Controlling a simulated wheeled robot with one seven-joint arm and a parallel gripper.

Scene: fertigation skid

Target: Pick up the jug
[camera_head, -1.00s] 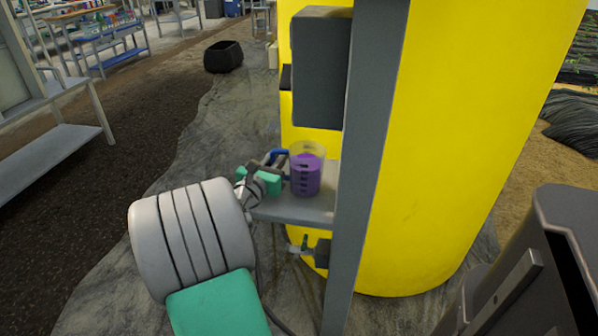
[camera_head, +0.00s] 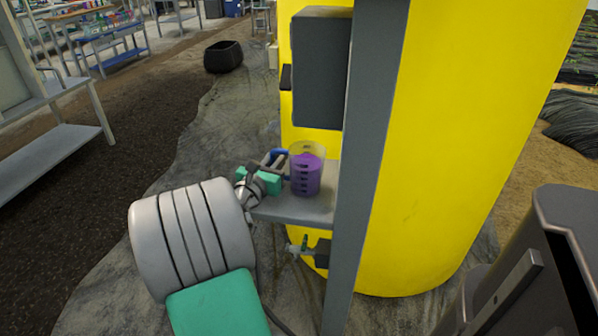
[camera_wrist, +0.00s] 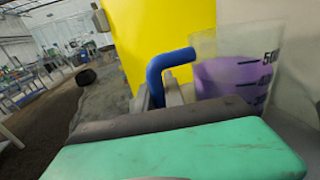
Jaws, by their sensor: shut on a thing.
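The jug (camera_head: 306,174) is a clear measuring jug with dark scale marks, partly filled with purple liquid, and it has a blue handle on its left. It stands upright at the grey shelf (camera_head: 293,209) beside the yellow tank; I cannot tell whether its base touches the shelf. My gripper (camera_head: 275,164) is at the jug's left side, shut on the blue handle. In the wrist view the jug (camera_wrist: 235,75) is at the upper right, and the blue handle (camera_wrist: 168,62) rises behind the gripper's finger. The finger hides the handle's lower part.
A grey post (camera_head: 366,150) stands close to the jug's right. A dark grey box (camera_head: 320,68) hangs above it on the yellow tank (camera_head: 455,150). A tap (camera_head: 305,248) sits below the shelf. Open floor lies to the left.

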